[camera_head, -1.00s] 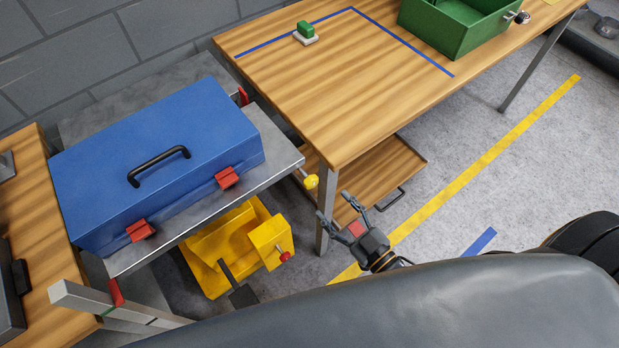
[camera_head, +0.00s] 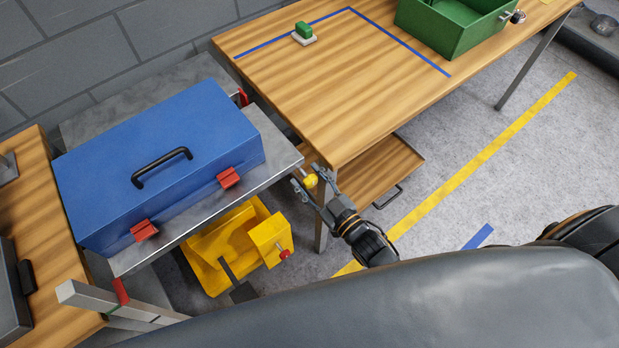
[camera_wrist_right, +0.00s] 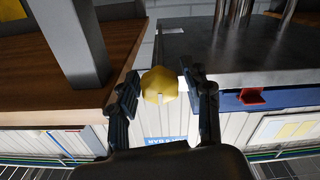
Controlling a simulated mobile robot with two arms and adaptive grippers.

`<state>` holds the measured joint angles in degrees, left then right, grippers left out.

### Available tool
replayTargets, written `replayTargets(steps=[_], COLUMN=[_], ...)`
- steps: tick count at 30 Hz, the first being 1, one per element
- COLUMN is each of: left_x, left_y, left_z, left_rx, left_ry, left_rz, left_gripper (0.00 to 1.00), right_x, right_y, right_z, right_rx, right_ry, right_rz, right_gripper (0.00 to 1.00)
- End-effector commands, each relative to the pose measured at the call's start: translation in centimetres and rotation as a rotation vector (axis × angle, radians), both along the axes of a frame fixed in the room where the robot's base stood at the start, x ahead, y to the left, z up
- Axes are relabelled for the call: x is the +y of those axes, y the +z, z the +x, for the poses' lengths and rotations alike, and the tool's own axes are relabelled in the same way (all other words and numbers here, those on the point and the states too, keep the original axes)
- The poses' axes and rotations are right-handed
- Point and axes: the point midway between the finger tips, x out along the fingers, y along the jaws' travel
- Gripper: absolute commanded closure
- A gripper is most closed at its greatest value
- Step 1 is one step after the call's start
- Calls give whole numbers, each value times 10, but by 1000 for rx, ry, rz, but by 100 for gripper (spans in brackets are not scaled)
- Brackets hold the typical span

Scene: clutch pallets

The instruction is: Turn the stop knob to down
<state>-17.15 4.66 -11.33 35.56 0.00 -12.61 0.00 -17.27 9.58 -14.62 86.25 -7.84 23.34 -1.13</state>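A yellow knob (camera_head: 310,181) sits on a short rod at the right corner of the grey metal shelf, beside the wooden table's leg. My right gripper (camera_head: 311,183) is open, with its two fingers on either side of the knob. In the right wrist view the yellow knob (camera_wrist_right: 159,85) shows between the open fingertips (camera_wrist_right: 160,88), with a small gap on the right side; contact on the left cannot be told. My left gripper is not in view.
A blue toolbox (camera_head: 160,150) stands on the metal shelf (camera_head: 215,205). A yellow machine with a red button (camera_head: 283,253) is below. The wooden table (camera_head: 330,100) carries a green bin (camera_head: 450,30). Its leg (camera_head: 323,225) and a low wooden drawer (camera_head: 375,170) are close to my right gripper.

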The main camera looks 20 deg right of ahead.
Motion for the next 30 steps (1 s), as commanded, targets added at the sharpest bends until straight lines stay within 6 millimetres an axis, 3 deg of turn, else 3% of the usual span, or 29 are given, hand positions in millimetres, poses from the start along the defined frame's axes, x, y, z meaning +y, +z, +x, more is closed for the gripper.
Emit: replayTargets(steps=[1, 5, 6, 17, 30], left_x=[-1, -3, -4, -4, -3], left_y=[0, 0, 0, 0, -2], left_z=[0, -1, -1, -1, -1], left_rx=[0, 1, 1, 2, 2], left_ry=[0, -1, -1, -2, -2], left_rz=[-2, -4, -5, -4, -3], left_gripper=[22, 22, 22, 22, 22], right_x=[0, 0, 0, 0, 0], right_y=[0, 0, 0, 0, 0], right_z=[0, 0, 0, 0, 0], right_rx=[0, 0, 0, -20, -139], right_ry=[0, 0, 0, 0, 0], right_rz=[0, 0, 0, -55, -379], right_gripper=[68, 94, 97, 97, 97])
